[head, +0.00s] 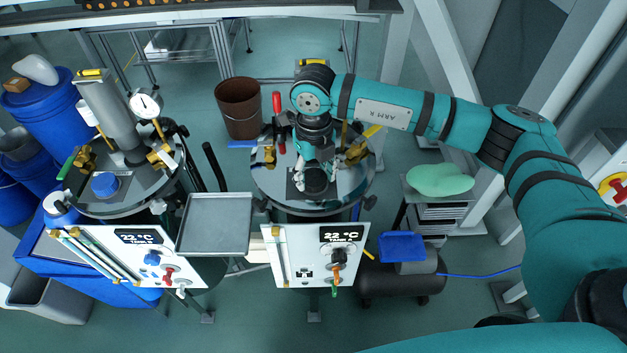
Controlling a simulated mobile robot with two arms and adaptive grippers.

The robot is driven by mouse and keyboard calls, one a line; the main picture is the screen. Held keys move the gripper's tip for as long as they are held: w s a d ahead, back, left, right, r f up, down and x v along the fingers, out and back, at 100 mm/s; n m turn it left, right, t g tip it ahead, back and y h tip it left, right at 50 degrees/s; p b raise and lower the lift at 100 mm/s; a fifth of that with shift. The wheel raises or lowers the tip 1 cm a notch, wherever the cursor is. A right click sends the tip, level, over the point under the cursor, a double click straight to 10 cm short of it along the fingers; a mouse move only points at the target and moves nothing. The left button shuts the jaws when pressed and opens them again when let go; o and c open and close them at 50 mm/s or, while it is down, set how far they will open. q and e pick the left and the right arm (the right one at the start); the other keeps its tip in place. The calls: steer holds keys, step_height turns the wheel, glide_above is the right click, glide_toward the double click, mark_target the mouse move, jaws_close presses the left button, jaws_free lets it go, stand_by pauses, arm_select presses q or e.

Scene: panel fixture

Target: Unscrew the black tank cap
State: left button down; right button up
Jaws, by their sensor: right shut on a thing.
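My right gripper (314,172) points down over the round metal lid (268,190) of tank A, the tank on the right. Its fingers are shut on the black tank cap (317,183), which shows as a dark round shape between and below the fingertips. The gripper and wrist hide much of the cap and the lid's middle. I cannot tell whether the cap is still seated on the lid. My left gripper is not in view.
A red-handled lever (277,104) and brass valves (356,152) stand around the lid. A grey tray (215,226) sits between the tanks. Tank B's lid carries a blue cap (105,184) and a gauge (145,104). Tank A's control panel (300,258) faces the front.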

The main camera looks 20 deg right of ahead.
steer(key=shift+f+n+b, duration=0.2)
steer(key=shift+n+b, duration=0.45)
steer(key=shift+n, duration=0.15)
steer(key=shift+r+n+b, duration=0.15)
steer(key=shift+n+b, duration=0.35)
steer(key=shift+n, duration=0.4)
steer(key=shift+n+b, duration=0.45)
steer(key=shift+n, duration=0.05)
steer(key=shift+n+b, duration=0.6)
steer(key=shift+n, duration=0.3)
steer(key=shift+s+n, duration=0.1)
steer(key=shift+n, duration=0.3)
